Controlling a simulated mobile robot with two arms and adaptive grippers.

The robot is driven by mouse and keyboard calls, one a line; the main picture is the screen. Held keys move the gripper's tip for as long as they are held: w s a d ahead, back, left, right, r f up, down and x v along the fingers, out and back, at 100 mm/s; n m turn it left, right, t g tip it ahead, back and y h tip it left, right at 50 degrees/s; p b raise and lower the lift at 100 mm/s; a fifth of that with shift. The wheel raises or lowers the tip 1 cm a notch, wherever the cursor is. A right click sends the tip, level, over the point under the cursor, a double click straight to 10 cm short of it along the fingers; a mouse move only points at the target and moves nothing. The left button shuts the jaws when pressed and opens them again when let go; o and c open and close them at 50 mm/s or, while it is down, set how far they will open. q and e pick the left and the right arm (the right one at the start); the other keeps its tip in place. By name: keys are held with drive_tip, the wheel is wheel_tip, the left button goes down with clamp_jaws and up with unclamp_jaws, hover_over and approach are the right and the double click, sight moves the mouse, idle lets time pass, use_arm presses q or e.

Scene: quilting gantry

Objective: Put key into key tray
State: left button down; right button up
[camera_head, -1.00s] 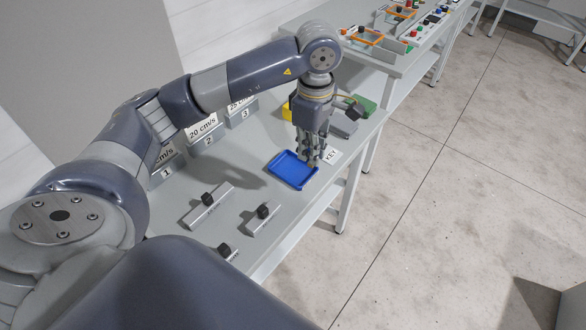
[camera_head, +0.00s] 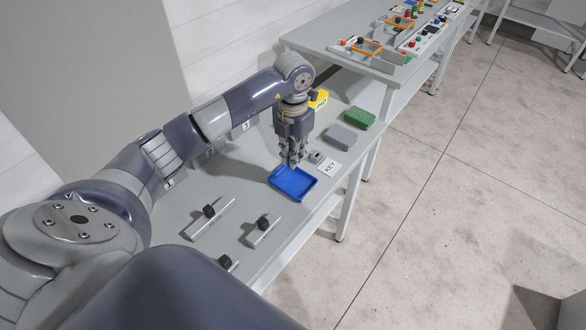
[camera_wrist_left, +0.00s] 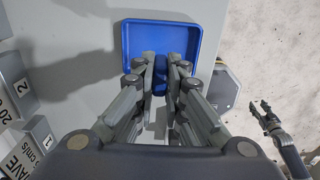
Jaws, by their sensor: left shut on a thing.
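The blue key tray (camera_head: 297,193) lies on the grey bench, a shallow square with raised rims. It also shows at the top of the left wrist view (camera_wrist_left: 162,23). My left gripper (camera_head: 293,165) points down at the tray's back edge, with its fingertips over the tray in the wrist view (camera_wrist_left: 161,66). It is shut on the key, which the fingers largely hide. I cannot tell whether the key touches the tray. My right gripper (camera_wrist_left: 262,108) shows at the right of the wrist view, apart from the tray, with its fingers spread.
A KEY label (camera_head: 330,168) and a small grey block (camera_head: 316,157) sit right of the tray. Grey (camera_head: 342,137), green (camera_head: 359,118) and yellow (camera_head: 319,98) blocks stand behind. Black-knobbed bars (camera_head: 210,218) lie in front left. Another equipment table (camera_head: 350,60) stands beyond.

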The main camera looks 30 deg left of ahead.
use_arm(q)
drive_tip(key=shift+f, duration=0.9)
wheel_tip(320, 180, down, 4)
drive_tip(key=shift+r+p, duration=0.15)
drive_tip(key=shift+p, duration=0.6)
drive_tip(key=shift+f, duration=0.3)
drive_tip(key=c, duration=1.7)
unclamp_jaws()
drive_tip(key=shift+r, duration=0.1)
drive_tip(key=shift+o, duration=0.2)
drive_tip(key=shift+r, duration=0.1)
